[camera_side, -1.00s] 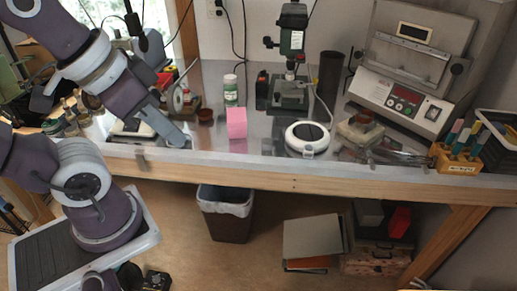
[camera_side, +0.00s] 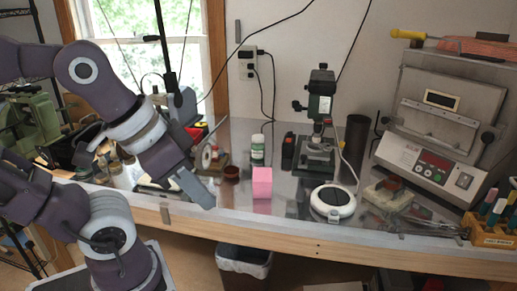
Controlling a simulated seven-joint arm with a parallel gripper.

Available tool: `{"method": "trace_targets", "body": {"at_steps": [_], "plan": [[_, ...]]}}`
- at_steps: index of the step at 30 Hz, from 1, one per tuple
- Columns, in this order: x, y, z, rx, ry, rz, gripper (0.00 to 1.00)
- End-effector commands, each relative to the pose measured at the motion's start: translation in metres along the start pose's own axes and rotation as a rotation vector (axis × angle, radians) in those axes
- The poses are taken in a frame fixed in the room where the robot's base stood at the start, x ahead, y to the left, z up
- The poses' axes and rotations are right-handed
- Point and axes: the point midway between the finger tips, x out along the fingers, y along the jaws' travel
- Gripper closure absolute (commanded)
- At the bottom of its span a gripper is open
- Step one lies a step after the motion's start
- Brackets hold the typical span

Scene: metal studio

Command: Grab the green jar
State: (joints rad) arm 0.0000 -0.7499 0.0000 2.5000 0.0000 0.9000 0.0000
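The green jar (camera_side: 257,151) stands upright on the metal bench top, behind a pink block. It has a white lid and a green body with a pale label. My gripper (camera_side: 207,203) points down near the bench's front edge, to the left of and nearer than the jar. It is clear of the jar. I see the gripper edge-on, so I cannot tell whether its fingers are apart.
A pink block (camera_side: 262,183) stands in front of the jar. A small brown pot (camera_side: 231,173) and a tape roll (camera_side: 207,157) are to its left. A green drill press (camera_side: 318,130) and a white round device (camera_side: 333,202) are to the right.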

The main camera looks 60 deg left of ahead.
Motion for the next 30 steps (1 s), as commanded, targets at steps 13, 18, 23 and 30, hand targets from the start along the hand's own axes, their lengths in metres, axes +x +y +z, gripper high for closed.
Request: {"method": "trace_targets", "body": {"at_steps": [13,18,23,30], "plan": [[0.0,0.0,0.0,0.0,0.0,0.0,0.34],[0.002,0.009,-0.028,-0.01,0.049,0.04,0.34],[0.019,0.024,-0.194,-0.155,0.366,0.147,0.34],[0.099,-0.142,-0.353,-0.556,0.752,-0.379,0.34]]}}
